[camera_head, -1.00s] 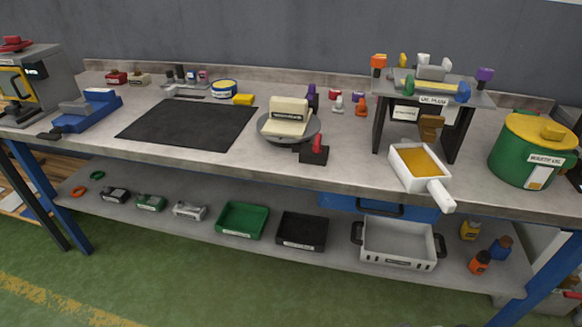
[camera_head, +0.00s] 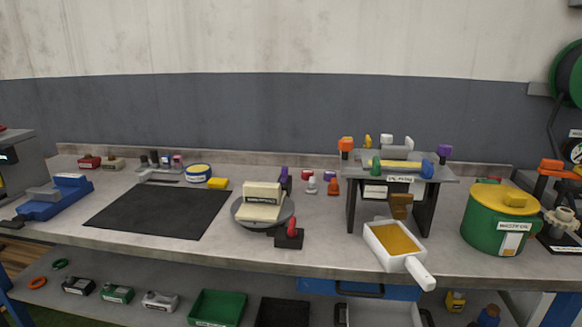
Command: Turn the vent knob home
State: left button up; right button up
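No part is clearly marked as the vent knob, and I cannot tell which one it is. A grey raised stand (camera_head: 440,174) on the right half of the bench carries several coloured knobs. They include an orange one (camera_head: 346,144), a green one (camera_head: 376,166), a blue one (camera_head: 427,169) and a purple one (camera_head: 444,151). A turntable (camera_head: 243,213) holds a cream block (camera_head: 262,196). Neither of my grippers is in view.
A white long-handled pan (camera_head: 418,270) with amber contents sits before the stand. A small red-levered block (camera_head: 290,236) is beside the turntable. A black mat (camera_head: 158,211) covers the left-middle bench. Bins, including a green one (camera_head: 215,307), fill the lower shelf. A green reel (camera_head: 568,75) hangs at right.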

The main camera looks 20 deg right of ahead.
aim_at(387, 139)
jog(key=z, duration=1.3)
